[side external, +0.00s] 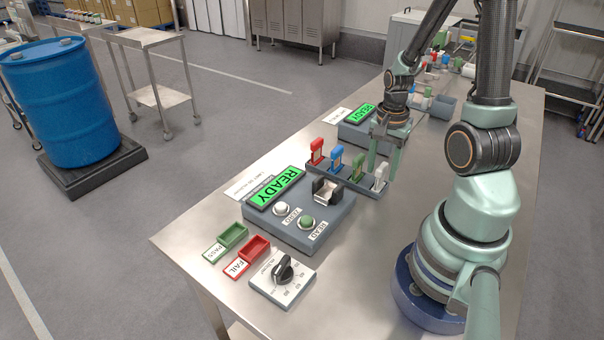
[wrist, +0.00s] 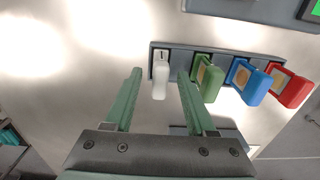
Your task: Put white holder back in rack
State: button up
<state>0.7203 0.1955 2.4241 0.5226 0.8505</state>
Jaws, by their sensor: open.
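The white holder (side external: 379,177) stands upright at the right end of the rack (side external: 345,178). In the wrist view the white holder (wrist: 160,78) sits in the end slot of the rack (wrist: 220,59). Green (side external: 358,167), blue (side external: 336,157) and red (side external: 317,151) holders stand in the other slots. My gripper (side external: 379,166) is open above the white end of the rack. In the wrist view its fingers (wrist: 160,72) lie either side of the white holder, with gaps; I see no contact.
A grey READY device (side external: 320,227) with buttons and a dark cradle (side external: 327,190) stands before the rack. Green (side external: 232,236) and red (side external: 255,247) trays and a dial box (side external: 284,276) lie nearer. Another READY device (side external: 362,115) stands behind.

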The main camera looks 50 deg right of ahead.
aim_at(383, 166)
notch_tip(383, 166, up, 12)
dwell(0.6)
dwell(0.5)
jog(key=w+a+r+n+t, duration=0.2)
jog(key=w+a+r+n, duration=0.1)
jog(key=a+n, duration=0.6)
jog(key=w+a+r+n+t, duration=0.3)
jog(key=w+a+r+n, duration=0.1)
jog(key=a+n, duration=0.5)
jog(key=shift+a+r+t, duration=0.3)
jog(key=shift+a+r, duration=0.15)
jog(key=shift+r, duration=0.15)
